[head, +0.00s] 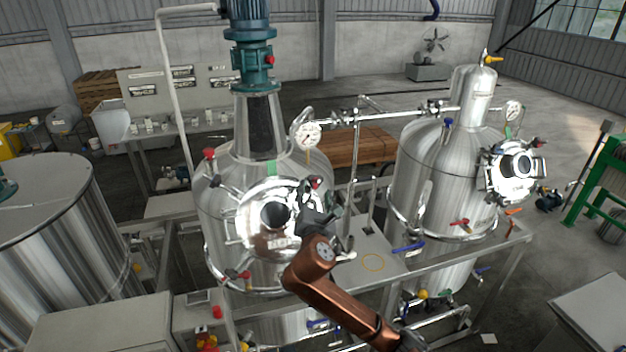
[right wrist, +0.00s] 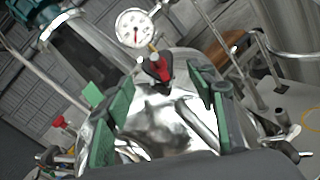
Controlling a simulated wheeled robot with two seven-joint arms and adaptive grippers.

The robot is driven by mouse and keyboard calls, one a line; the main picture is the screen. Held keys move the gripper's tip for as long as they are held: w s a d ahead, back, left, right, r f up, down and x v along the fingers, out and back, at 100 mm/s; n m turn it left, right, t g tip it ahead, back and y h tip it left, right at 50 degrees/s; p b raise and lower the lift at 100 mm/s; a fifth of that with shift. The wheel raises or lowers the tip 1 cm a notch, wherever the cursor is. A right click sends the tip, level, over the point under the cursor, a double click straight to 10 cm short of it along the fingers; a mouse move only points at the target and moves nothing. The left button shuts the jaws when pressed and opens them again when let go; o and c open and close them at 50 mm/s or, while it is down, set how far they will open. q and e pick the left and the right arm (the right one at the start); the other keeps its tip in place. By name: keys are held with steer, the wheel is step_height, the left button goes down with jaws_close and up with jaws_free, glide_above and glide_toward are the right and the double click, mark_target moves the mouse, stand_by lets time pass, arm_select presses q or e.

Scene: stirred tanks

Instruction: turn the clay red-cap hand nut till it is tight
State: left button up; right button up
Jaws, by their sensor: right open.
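A hand nut with a red cap and dark wings (right wrist: 160,70) shows in the right wrist view at the far rim of a shiny round manway cover (right wrist: 165,125). In the head view a small red-capped nut (head: 316,182) sits at the upper right of the cover (head: 255,215) on the middle tank. My right gripper (head: 322,200) is at this side of the cover, close to that nut. In the right wrist view its green fingers (right wrist: 162,78) are apart, with the nut seen between their tips and nothing gripped. The nut's thread is hidden. My left gripper is not in view.
A dial gauge (head: 307,134) stands just behind the nut, and also shows in the wrist view (right wrist: 134,28). A second tank (head: 430,165) stands at right, beyond a steel platform (head: 372,250).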

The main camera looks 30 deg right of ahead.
mark_target(314, 183)
steer(key=p+x, duration=0.1)
steer(key=x, duration=0.3)
steer(key=shift+r, duration=0.15)
steer(key=shift+w+d, duration=0.3)
steer(key=shift+w, duration=0.15)
steer(key=c, duration=1.2)
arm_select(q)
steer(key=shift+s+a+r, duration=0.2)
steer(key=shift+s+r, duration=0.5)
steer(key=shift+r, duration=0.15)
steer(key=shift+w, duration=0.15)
arm_select(e)
steer(key=shift+m, duration=0.3)
steer(key=shift+w+m+g+h, duration=0.1)
steer(key=shift+m+g+h, duration=0.3)
steer(key=shift+m+g, duration=0.15)
steer(key=shift+a+m+g+h, duration=0.1)
steer(key=shift+m+g+h, duration=0.25)
steer(key=shift+m+g, duration=0.75)
steer(key=shift+m+g+h, duration=0.35)
steer(key=shift+m, duration=1.3)
